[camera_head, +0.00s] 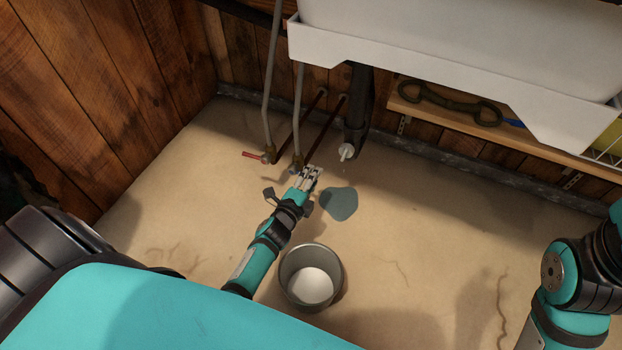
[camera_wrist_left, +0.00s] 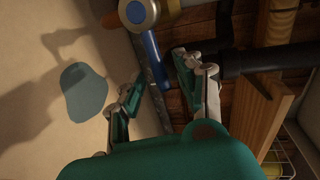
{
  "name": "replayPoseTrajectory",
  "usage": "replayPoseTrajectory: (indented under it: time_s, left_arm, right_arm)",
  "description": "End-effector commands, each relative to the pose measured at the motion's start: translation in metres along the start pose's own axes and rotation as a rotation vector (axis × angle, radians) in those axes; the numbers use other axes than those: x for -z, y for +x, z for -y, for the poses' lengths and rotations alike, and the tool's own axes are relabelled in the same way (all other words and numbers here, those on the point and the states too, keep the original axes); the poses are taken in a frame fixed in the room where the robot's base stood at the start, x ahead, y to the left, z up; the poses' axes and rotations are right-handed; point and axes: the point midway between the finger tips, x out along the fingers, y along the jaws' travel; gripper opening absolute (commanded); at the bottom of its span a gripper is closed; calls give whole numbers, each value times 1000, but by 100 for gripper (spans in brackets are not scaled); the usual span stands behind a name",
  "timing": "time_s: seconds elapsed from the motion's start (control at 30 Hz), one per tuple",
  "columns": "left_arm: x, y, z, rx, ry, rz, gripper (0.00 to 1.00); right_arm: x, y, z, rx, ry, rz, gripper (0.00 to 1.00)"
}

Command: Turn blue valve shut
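The blue valve shows in the left wrist view as a blue lever handle (camera_wrist_left: 150,62) below a round brass-and-pale fitting (camera_wrist_left: 139,11). My left gripper (camera_wrist_left: 158,72) is open, with one finger on each side of the lever's end; I cannot tell whether either finger touches it. In the head view the left gripper (camera_head: 311,173) is at the foot of the right-hand grey pipe (camera_head: 298,112), and the blue lever is hidden or too small to tell there. My right arm (camera_head: 570,285) is at the right edge, its gripper out of the picture.
A red-handled valve (camera_head: 254,155) sits just left on the neighbouring pipe. A black drain pipe (camera_head: 356,110) hangs under the white sink (camera_head: 450,45). A puddle (camera_head: 340,203) and a metal bucket (camera_head: 311,276) are on the floor nearby. A wooden shelf (camera_head: 455,121) is at right.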

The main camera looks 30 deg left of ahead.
Motion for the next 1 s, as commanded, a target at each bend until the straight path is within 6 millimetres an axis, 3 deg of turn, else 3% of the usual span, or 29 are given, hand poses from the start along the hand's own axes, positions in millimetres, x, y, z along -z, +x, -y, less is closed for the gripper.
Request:
replayPoseTrajectory:
  time_s: [0.17, 0.63, 0.8, 1.0]
  left_arm:
    - [-1, -12, 0, 0, 1, 1, 36]
    - [0, -103, -1, -3, -1, 1, 36]
    - [0, -118, -1, -1, -1, 0, 36]
    - [0, -121, -1, -1, -1, 0, 36]
  right_arm:
    - [0, 0, 0, 0, 0, 1, 40]
    - [0, 0, 0, -2, 1, 0, 40]
    - [0, 0, 0, -2, 1, -1, 40]
    - [0, 0, 0, -2, 1, -1, 40]
